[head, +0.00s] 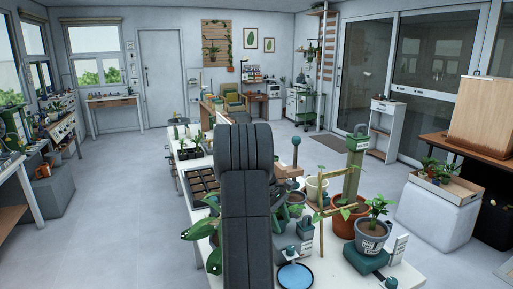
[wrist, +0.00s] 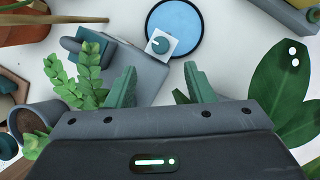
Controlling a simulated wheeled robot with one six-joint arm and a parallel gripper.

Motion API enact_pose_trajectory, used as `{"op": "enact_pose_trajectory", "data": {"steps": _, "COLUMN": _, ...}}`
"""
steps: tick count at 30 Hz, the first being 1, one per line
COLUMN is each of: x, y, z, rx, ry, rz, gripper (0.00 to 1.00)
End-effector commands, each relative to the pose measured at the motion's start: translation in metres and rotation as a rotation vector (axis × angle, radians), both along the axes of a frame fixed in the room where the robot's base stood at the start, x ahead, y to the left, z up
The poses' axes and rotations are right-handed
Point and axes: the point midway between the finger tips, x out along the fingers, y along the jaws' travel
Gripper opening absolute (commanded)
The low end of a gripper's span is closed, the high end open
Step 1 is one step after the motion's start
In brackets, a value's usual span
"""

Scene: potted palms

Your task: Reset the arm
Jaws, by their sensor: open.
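My arm (head: 247,215) rises in the middle of the head view and hides part of the white table behind it. My gripper (wrist: 158,92) shows in the wrist view with its two green fingers spread apart. Nothing is between the fingers. Beyond the fingertips are a small white block with a teal knob (wrist: 160,45) and a round blue dish (wrist: 176,22). The gripper's fingers cannot be made out clearly in the head view.
On the white table, a potted plant (head: 371,238) and a terracotta pot (head: 347,217) stand right of my arm. The blue dish (head: 295,276) lies near the front. Seedling trays (head: 202,182) are left. Grey floor (head: 120,200) is open on the left.

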Motion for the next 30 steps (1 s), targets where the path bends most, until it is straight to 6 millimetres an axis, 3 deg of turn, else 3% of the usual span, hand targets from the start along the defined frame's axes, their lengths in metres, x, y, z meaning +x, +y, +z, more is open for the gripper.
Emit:
{"op": "enact_pose_trajectory", "data": {"steps": 14, "x": -0.020, "y": -0.033, "z": -0.089, "rx": 0.001, "ry": 0.005, "rz": 0.000, "gripper": 0.48}}
{"op": "enact_pose_trajectory", "data": {"steps": 30, "x": -0.022, "y": -0.031, "z": -0.089, "rx": 0.000, "ry": -0.002, "rz": 0.593, "gripper": 0.48}}
